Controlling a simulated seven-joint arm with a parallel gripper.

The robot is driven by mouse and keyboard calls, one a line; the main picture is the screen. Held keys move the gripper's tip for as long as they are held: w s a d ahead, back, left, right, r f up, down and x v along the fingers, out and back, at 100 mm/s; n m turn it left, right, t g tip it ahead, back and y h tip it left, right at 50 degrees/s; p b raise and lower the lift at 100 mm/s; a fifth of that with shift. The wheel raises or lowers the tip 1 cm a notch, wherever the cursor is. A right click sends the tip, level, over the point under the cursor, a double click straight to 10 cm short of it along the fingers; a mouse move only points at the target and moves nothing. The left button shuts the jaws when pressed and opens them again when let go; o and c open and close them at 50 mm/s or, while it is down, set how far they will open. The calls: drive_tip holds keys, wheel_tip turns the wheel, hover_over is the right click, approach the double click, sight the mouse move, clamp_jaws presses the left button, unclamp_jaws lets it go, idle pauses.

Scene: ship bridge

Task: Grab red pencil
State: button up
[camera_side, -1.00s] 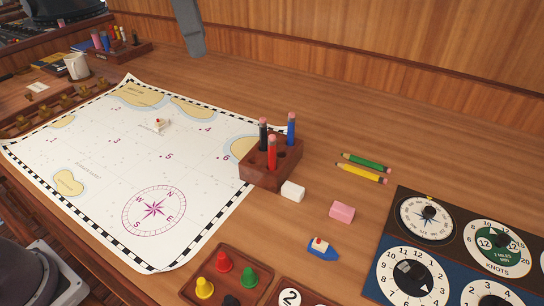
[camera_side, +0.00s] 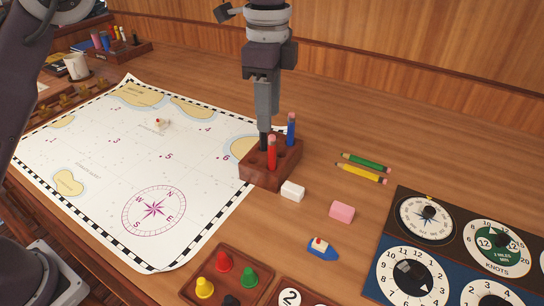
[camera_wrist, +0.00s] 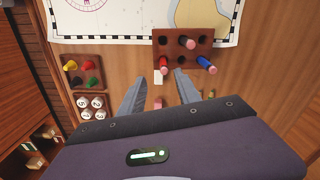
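In the wrist view the red pencil (camera_wrist: 163,64) shows just beyond the gap between my fingertips. My gripper (camera_side: 264,128) points down over the holder, and its fingers cover the top of the black pencil (camera_side: 263,141) in the side view. In the wrist view my gripper (camera_wrist: 155,80) has its fingers apart with nothing held between them. I cannot tell whether a finger touches the black pencil.
A blue pencil (camera_side: 291,129) stands in the same holder, close to my fingers. A white block (camera_side: 292,191) and a pink block (camera_side: 342,211) lie in front. Green (camera_side: 366,162) and yellow (camera_side: 361,173) pencils lie to the right. The chart (camera_side: 105,165) spreads left.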

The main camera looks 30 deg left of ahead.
sight(272, 154)
drive_tip(key=f, duration=1.1)
drive_tip(key=shift+w+d+f, duration=0.15)
drive_tip(key=shift+w, duration=0.25)
clamp_jaws()
